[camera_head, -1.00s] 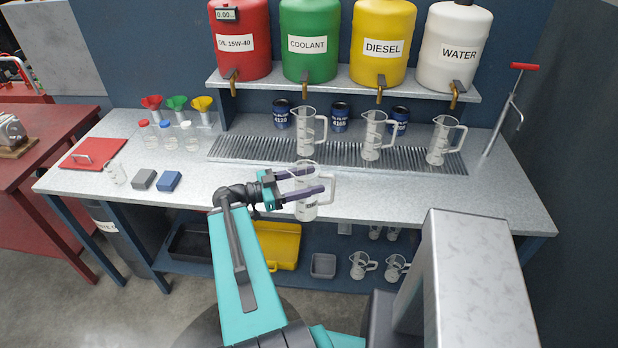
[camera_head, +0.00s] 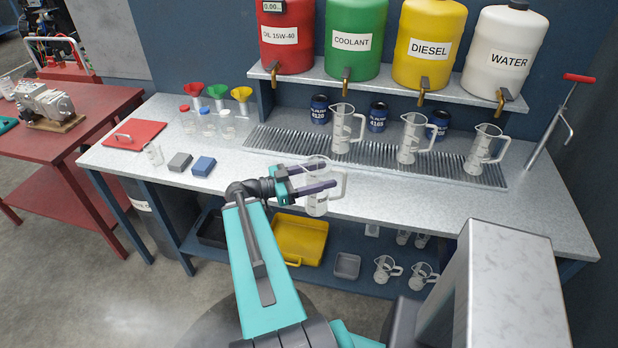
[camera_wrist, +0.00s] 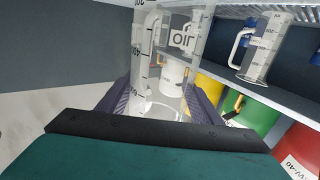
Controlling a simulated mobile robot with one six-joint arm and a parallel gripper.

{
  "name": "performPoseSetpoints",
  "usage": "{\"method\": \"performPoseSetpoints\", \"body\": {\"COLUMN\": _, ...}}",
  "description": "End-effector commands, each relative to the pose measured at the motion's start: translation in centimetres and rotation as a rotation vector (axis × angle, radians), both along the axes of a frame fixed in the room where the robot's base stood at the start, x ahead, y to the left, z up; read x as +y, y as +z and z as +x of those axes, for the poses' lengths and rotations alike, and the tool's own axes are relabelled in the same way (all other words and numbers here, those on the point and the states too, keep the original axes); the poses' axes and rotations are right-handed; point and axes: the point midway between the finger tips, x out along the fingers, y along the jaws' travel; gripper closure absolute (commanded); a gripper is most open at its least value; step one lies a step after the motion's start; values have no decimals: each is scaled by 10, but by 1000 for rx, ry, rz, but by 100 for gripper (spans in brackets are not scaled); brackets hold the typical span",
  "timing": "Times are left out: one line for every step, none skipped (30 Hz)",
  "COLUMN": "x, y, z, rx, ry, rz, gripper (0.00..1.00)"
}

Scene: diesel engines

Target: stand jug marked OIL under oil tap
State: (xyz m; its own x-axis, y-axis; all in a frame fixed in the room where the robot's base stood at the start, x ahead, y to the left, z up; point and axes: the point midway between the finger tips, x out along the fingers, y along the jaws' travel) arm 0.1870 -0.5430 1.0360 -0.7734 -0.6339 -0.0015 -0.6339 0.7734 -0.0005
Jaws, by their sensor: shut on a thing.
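My gripper (camera_head: 309,181) is shut on a clear jug (camera_head: 317,203) with its handle to the right in the head view. In the wrist view the jug (camera_wrist: 160,45) stands between the fingers and its label reads OIL. It is upright or nearly so, at the bench's front edge; I cannot tell its exact height. The oil tap (camera_head: 274,76) hangs under the red OIL 15W-40 tank (camera_head: 287,52), at the left of the tank shelf. The slatted grate (camera_head: 262,139) runs below the taps. The grate under the oil tap holds no jug.
Three clear jugs stand on the grate, under the coolant (camera_head: 341,131), diesel (camera_head: 411,139) and water (camera_head: 483,150) taps. Filter cans (camera_head: 319,109) stand behind. A pump handle (camera_head: 566,110) rises at right.

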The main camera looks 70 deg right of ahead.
Motion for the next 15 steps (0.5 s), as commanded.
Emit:
{"method": "performPoseSetpoints", "body": {"x": 3, "y": -3, "z": 16, "rx": 1, "ry": 32, "rz": -1, "gripper": 77}}
{"method": "performPoseSetpoints", "body": {"x": 5, "y": -4, "z": 24, "rx": -1, "ry": 51, "rz": -1, "gripper": 77}}
{"method": "performPoseSetpoints", "body": {"x": 7, "y": -5, "z": 35, "rx": -1, "ry": 74, "rz": -1, "gripper": 77}}
{"method": "performPoseSetpoints", "body": {"x": 9, "y": -6, "z": 44, "rx": -1, "ry": 93, "rz": -1, "gripper": 77}}
{"method": "performPoseSetpoints", "body": {"x": 11, "y": -6, "z": 52, "rx": -1, "ry": 111, "rz": -1, "gripper": 77}}
{"method": "performPoseSetpoints", "body": {"x": 14, "y": -7, "z": 64, "rx": -1, "ry": 136, "rz": 0, "gripper": 77}}
{"method": "performPoseSetpoints", "body": {"x": 16, "y": -8, "z": 72, "rx": -1, "ry": 154, "rz": 0, "gripper": 77}}
{"method": "performPoseSetpoints", "body": {"x": 19, "y": -9, "z": 81, "rx": -1, "ry": 172, "rz": 0, "gripper": 77}}
{"method": "performPoseSetpoints", "body": {"x": 22, "y": -10, "z": 91, "rx": -2, "ry": 195, "rz": 0, "gripper": 77}}
{"method": "performPoseSetpoints", "body": {"x": 25, "y": -11, "z": 100, "rx": -2, "ry": 214, "rz": 0, "gripper": 77}}
{"method": "performPoseSetpoints", "body": {"x": 28, "y": -12, "z": 108, "rx": -3, "ry": 231, "rz": -1, "gripper": 77}}
{"method": "performPoseSetpoints", "body": {"x": 32, "y": -13, "z": 119, "rx": -3, "ry": 255, "rz": -1, "gripper": 77}}
{"method": "performPoseSetpoints", "body": {"x": 35, "y": -13, "z": 127, "rx": -3, "ry": 273, "rz": -1, "gripper": 77}}
{"method": "performPoseSetpoints", "body": {"x": 39, "y": -14, "z": 135, "rx": -3, "ry": 292, "rz": -1, "gripper": 77}}
{"method": "performPoseSetpoints", "body": {"x": 43, "y": -15, "z": 146, "rx": -4, "ry": 316, "rz": 0, "gripper": 77}}
